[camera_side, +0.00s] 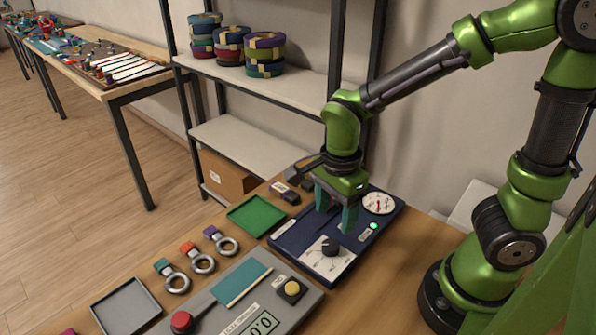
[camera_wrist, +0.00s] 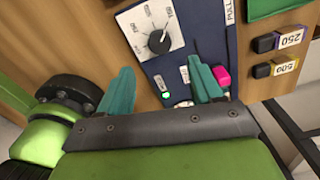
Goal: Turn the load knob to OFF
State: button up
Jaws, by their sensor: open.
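The load knob (camera_side: 330,246) is a small black knob on a white dial plate with printed marks, at the front of a dark blue panel (camera_side: 290,243). In the wrist view the knob (camera_wrist: 157,41) is at the top, with its plate around it; I cannot tell its exact setting. My gripper (camera_side: 336,208) is over the panel, behind the knob in the side view, with its teal fingers apart and empty. In the wrist view the fingers (camera_wrist: 160,68) point towards the knob from below, and do not touch it.
The panel has a lit green lamp (camera_side: 374,226) and a round white gauge (camera_side: 379,203). A pink piece (camera_wrist: 221,74) shows beside one finger. A green tray (camera_side: 257,215), dark labelled blocks (camera_wrist: 265,43) and a grey console (camera_side: 205,311) stand nearby. Bare wood lies right of the panel.

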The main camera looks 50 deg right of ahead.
aim_at(332, 243)
notch_tip(332, 243, down, 8)
jog(key=shift+f, duration=0.15)
dwell(0.3)
jog(key=c, duration=1.1)
jog(key=shift+o, duration=0.2)
